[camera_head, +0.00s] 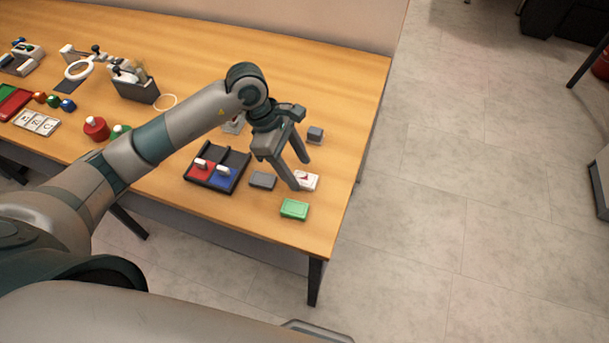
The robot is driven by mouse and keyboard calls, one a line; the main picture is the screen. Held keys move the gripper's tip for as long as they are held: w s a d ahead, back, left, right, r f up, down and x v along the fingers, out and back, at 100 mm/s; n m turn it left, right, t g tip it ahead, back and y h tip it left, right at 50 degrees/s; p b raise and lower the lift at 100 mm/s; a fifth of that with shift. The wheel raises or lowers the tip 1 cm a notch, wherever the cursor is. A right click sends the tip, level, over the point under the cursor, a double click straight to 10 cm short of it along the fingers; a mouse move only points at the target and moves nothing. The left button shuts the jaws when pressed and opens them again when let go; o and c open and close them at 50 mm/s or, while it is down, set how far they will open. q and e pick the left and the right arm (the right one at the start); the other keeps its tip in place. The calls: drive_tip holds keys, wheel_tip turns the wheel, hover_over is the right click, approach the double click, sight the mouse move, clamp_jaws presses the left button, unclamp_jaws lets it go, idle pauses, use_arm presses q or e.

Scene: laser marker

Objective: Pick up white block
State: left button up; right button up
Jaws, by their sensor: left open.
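The white block (308,182) lies on the wooden table near its right edge, with a small red mark on its top. My left gripper (301,174) is open and reaches down over the table from the upper left. One fingertip is at the left side of the white block and partly covers it; the other is just behind it. I cannot tell whether either finger touches it. My right gripper is not in view.
A green block (294,209) lies in front of the white block, and a grey block (262,180) lies to its left. A dark grey cube (315,134) stands behind. A black tray (240,158) with red and blue compartments is further left. The table's right edge (350,190) is close.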

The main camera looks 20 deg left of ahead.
sight(305, 181)
use_arm(q)
drive_tip(key=shift+x, duration=1.2)
drive_tip(key=c, duration=1.1)
